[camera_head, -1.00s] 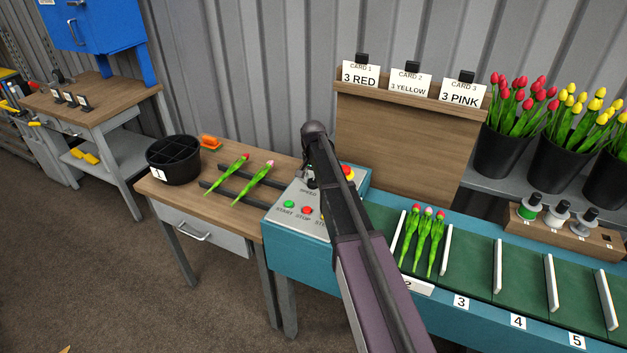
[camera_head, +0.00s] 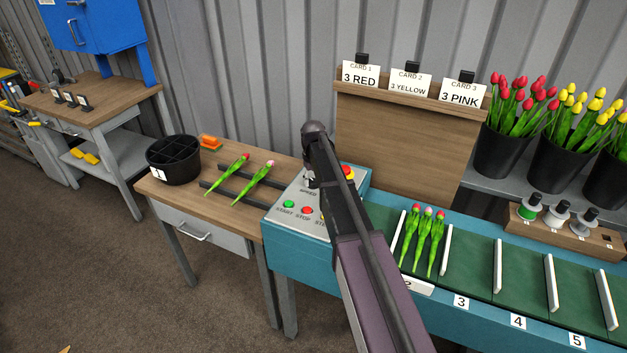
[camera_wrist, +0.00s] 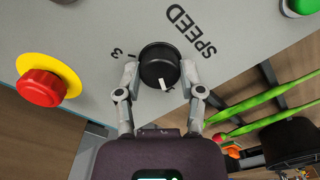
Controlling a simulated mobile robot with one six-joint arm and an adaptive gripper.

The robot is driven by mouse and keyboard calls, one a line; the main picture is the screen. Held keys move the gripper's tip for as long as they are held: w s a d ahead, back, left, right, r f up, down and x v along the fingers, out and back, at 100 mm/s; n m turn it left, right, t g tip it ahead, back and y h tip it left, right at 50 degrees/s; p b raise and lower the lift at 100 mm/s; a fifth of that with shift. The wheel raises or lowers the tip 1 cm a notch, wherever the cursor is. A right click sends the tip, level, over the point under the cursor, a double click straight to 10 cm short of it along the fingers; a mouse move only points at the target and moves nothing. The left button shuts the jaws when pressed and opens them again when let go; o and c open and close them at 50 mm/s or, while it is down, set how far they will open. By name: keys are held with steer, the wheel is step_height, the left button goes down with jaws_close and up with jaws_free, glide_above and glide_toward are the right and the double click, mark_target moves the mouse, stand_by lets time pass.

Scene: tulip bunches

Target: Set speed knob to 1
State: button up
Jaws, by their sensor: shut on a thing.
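The black speed knob (camera_wrist: 158,60) sits on the grey control panel (camera_wrist: 95,25) beside the printed word SPEED. My gripper (camera_wrist: 160,72) is shut on the knob, with one finger on each side of it. A white mark on the knob points toward the bottom of the wrist view. A 3 and part of another marking show left of the knob; other dial numbers are hidden or unclear. In the head view the panel (camera_head: 285,220) is partly covered by my arm, and the knob itself is mostly hidden.
A red stop button on a yellow ring (camera_wrist: 40,87) and a green button (camera_wrist: 302,5) flank the knob. Left of the panel, two tulips (camera_head: 250,183) lie on rails beside a black bucket (camera_head: 175,160). Three tulips (camera_head: 422,240) lie on the conveyor to the right.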

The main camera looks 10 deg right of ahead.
steer(key=shift+s, duration=0.1)
stand_by(0.4)
steer(key=o, duration=1.2)
steer(key=shift+c, duration=0.2)
steer(key=shift+m, duration=0.3)
